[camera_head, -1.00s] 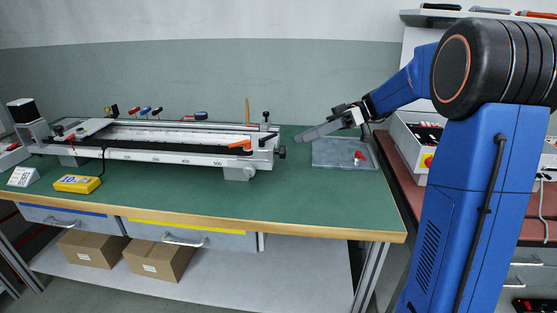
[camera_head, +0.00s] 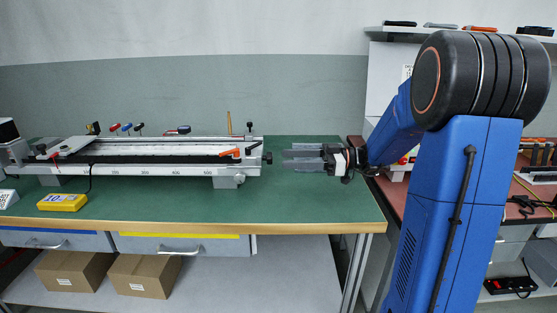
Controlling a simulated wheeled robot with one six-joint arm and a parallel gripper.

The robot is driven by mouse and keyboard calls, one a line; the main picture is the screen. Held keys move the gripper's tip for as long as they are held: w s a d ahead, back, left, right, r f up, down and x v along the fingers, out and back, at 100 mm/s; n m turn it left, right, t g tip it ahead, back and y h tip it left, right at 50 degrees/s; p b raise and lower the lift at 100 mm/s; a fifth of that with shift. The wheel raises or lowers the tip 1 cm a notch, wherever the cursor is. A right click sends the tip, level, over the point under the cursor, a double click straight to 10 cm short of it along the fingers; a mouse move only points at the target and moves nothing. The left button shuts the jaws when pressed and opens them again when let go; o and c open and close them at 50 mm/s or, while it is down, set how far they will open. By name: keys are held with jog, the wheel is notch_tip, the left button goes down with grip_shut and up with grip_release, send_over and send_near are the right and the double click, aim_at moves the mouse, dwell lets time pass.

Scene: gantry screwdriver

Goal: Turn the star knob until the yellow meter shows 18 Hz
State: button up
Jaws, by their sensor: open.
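The yellow meter (camera_head: 63,202) lies on the green bench at the left front, with a cable running up to the gantry. Its display seems to read 10; the rest is too small to read. The long gantry (camera_head: 150,170) stands on the bench. A dark knob (camera_head: 267,158) sticks out of its right end; I take it for the star knob, but its shape is too small to make out. My gripper (camera_head: 284,157) is open, pointing left, with its fingertips just right of the dark knob. I cannot tell whether they touch it.
An orange lever (camera_head: 229,152) and an upright dark knob (camera_head: 250,127) sit at the gantry's right end. Several small coloured-handled tools (camera_head: 127,128) stand behind it. The front right of the green bench top (camera_head: 310,205) is clear.

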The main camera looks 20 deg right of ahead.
aim_at(267, 158)
jog(key=shift+x, duration=2.05)
jog(key=c, duration=1.1)
